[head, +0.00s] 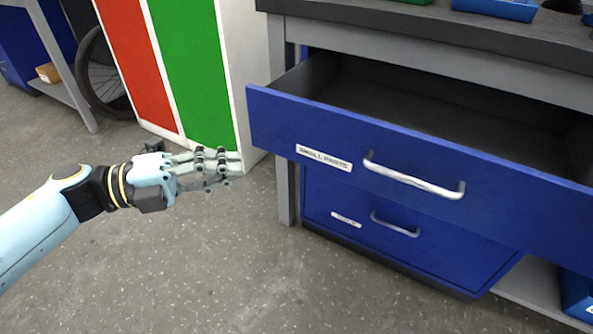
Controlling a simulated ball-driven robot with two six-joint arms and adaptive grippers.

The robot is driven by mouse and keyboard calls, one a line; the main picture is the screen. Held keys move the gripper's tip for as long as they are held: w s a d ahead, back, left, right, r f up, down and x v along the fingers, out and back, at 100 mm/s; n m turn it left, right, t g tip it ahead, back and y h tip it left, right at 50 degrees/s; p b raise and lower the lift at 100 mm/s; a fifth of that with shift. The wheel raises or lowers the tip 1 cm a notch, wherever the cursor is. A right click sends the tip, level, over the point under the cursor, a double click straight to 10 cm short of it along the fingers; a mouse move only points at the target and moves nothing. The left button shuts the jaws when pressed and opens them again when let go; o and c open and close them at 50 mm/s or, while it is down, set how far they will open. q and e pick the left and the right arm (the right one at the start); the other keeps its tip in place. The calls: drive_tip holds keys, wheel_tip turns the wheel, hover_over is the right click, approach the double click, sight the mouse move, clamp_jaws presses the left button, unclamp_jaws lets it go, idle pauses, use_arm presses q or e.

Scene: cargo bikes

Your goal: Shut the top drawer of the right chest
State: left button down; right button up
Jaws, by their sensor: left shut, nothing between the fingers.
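The top drawer (300,128) of the blue chest at the right stands pulled well out, and its dark interior looks empty. Its front has a white "SMALL PARTS" label and a silver bar handle (413,180). Below it, the lower drawer (345,205) is shut. My left gripper (238,168) is shut and empty, held in the air left of the top drawer's front with a gap between them. My right gripper is not in view.
A white cabinet with red and green doors (190,60) stands at the back left. Speckled grey floor (200,270) is free in front.

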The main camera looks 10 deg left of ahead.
use_arm(q)
drive_tip(key=b, duration=0.1)
approach(334, 139)
drive_tip(key=d, duration=0.4)
drive_tip(key=shift+w+d+b, duration=0.25)
drive_tip(key=shift+w+b, duration=0.4)
drive_tip(key=shift+w, duration=0.5)
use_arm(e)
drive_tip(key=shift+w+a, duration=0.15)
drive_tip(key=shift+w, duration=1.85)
